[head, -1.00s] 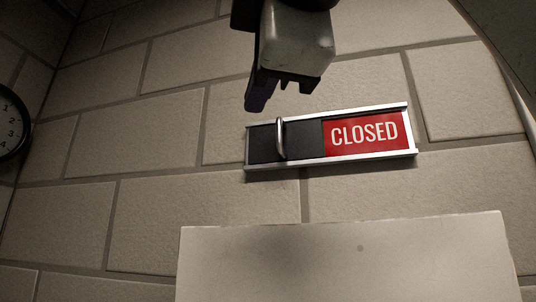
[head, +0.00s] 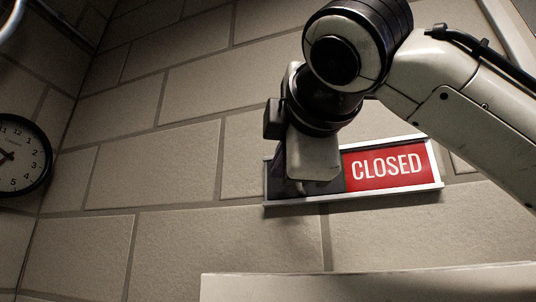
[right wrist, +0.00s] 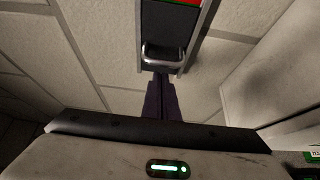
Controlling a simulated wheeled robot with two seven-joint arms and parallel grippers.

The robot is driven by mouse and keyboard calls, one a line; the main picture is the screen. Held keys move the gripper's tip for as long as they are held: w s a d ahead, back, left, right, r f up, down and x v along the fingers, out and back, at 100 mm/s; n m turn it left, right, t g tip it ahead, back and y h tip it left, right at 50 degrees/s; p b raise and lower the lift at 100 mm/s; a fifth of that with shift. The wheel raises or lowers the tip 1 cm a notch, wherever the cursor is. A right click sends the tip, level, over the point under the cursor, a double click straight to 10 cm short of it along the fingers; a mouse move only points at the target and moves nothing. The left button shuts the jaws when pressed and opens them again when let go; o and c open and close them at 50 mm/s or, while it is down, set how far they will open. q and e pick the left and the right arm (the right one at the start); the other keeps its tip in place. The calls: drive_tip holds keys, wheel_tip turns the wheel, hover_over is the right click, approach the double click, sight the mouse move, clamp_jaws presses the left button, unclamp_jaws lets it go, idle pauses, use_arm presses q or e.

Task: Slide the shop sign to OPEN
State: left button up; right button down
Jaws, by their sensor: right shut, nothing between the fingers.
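The shop sign (head: 434,177) is a silver frame on the brick wall. Its red part reads CLOSED (head: 388,166) on the right, and a dark slider panel covers the left. In the head view my right gripper (head: 292,186) is in front of the dark panel and hides the handle. In the right wrist view the metal loop handle (right wrist: 163,56) stands on the dark panel (right wrist: 165,26). The right gripper's fingers (right wrist: 161,82) are shut and empty, with their tips close to the handle. I cannot tell whether they touch it. My left gripper is not in view.
A black-rimmed clock (head: 22,153) hangs on the wall at the left. A pale board or panel (head: 370,285) is below the sign. The brick wall left of the sign is bare.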

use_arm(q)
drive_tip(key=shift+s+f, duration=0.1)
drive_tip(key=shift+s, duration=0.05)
use_arm(e)
drive_tip(key=shift+d, duration=0.55)
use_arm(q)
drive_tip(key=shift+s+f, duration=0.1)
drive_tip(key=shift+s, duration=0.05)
use_arm(e)
drive_tip(key=shift+s, duration=0.1)
